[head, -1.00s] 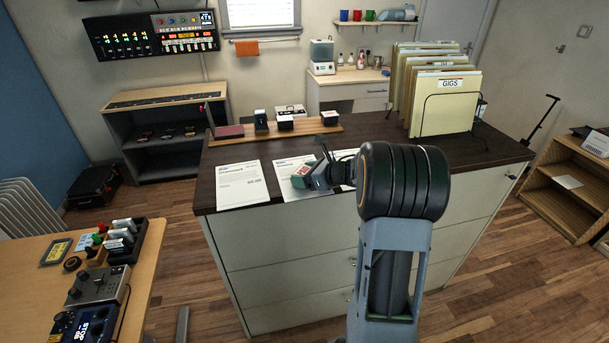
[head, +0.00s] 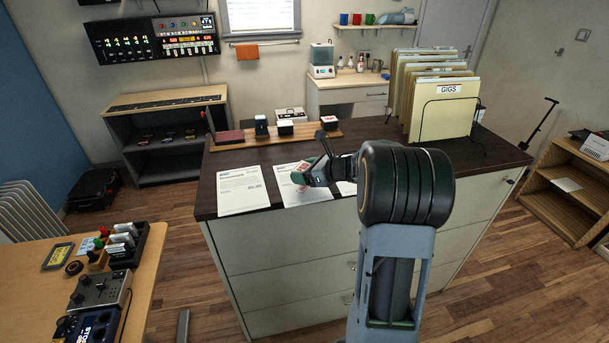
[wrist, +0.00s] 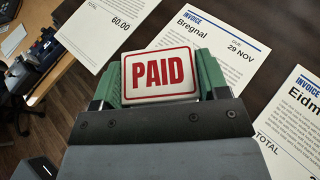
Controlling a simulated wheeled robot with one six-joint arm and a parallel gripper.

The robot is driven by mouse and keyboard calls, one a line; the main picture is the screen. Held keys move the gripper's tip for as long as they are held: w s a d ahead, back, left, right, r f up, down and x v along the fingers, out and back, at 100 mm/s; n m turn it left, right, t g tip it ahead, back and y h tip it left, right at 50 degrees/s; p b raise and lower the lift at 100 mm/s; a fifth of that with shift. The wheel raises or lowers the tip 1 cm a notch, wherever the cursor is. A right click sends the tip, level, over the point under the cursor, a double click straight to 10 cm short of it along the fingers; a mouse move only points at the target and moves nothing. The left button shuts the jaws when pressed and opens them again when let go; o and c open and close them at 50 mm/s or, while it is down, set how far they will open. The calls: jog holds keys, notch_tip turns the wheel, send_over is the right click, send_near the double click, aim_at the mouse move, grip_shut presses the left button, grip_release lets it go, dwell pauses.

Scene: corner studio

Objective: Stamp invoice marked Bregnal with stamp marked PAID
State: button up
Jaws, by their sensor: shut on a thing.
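The stamp marked PAID (wrist: 160,74) is gripped between the green fingers of my gripper (head: 300,177), its red-lettered label facing the wrist camera. The invoice marked Bregnal (wrist: 222,36) lies behind the stamp in the wrist view, its name and the date 29 NOV readable; the stamp and gripper cover its lower part. In the head view this invoice (head: 284,196) is the middle sheet on the dark cabinet top, and my gripper is over it. I cannot tell whether the stamp touches the paper.
An invoice with total 60.00 (wrist: 103,22) lies left of it, and one beginning "Eidm" (wrist: 299,122) right. Behind stand a wooden tray (head: 245,139) with other stamps and a red-brown pad (head: 229,137), and a file rack marked GIGS (head: 447,110).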

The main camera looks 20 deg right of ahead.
jog(key=shift+r+p, duration=0.8)
jog(key=shift+r, duration=1.2)
jog(key=shift+a, duration=0.1)
